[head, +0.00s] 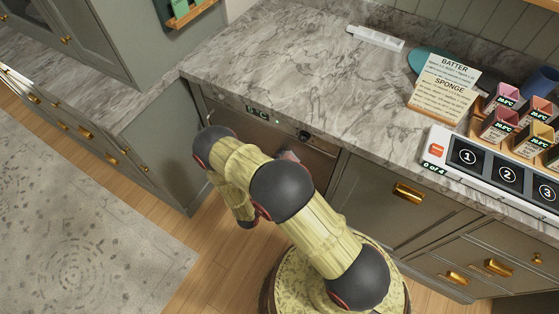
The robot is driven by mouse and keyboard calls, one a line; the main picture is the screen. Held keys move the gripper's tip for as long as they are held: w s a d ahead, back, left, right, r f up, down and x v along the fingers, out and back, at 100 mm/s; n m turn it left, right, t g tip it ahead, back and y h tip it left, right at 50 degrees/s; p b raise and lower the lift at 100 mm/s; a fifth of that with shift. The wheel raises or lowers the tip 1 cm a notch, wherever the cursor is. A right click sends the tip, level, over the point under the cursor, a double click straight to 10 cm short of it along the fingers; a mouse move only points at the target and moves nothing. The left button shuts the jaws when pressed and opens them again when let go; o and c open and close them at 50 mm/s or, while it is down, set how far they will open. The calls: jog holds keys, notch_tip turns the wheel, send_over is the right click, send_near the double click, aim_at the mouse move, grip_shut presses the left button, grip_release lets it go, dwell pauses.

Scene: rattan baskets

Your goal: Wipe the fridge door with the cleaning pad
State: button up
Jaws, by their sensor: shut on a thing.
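The front of a built-in unit under the counter (318,163), with a small lit display and a dark knob along its top, looks like the fridge door. My arm covers much of it. A small grey-pink thing (289,155) shows just past my arm's dark elbow, in front of this door. I cannot tell whether it is the cleaning pad or part of my gripper, nor whether it touches the door. My wrist bends down behind the elbow, and my gripper is hidden there. No cleaning pad can be made out clearly.
A marble counter (285,60) runs above the door. It holds a white bar (375,38), recipe cards (445,85), several small coloured boxes and a numbered panel (470,165). Grey-green cabinets stand on both sides. Wooden floor (185,235) and a grey rug (90,220) lie left.

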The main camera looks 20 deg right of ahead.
aim_at(265, 145)
jog(key=shift+s+d, duration=0.4)
jog(key=shift+s, duration=0.25)
jog(key=shift+w+a+b, duration=0.55)
jog(key=shift+w+a, duration=0.5)
jog(key=shift+w, duration=0.45)
jog(key=shift+w+a+b, duration=0.5)
jog(key=shift+w+a, duration=0.55)
jog(key=shift+w, duration=0.5)
jog(key=shift+w+a+b, duration=0.55)
jog(key=shift+w+a, duration=0.5)
jog(key=shift+w, duration=0.45)
jog(key=shift+w+a+r, duration=0.15)
jog(key=shift+w+a, duration=0.2)
jog(key=shift+w, duration=0.25)
jog(key=shift+a, duration=0.1)
jog(key=shift+v, duration=2.9)
jog(key=shift+s, duration=0.25)
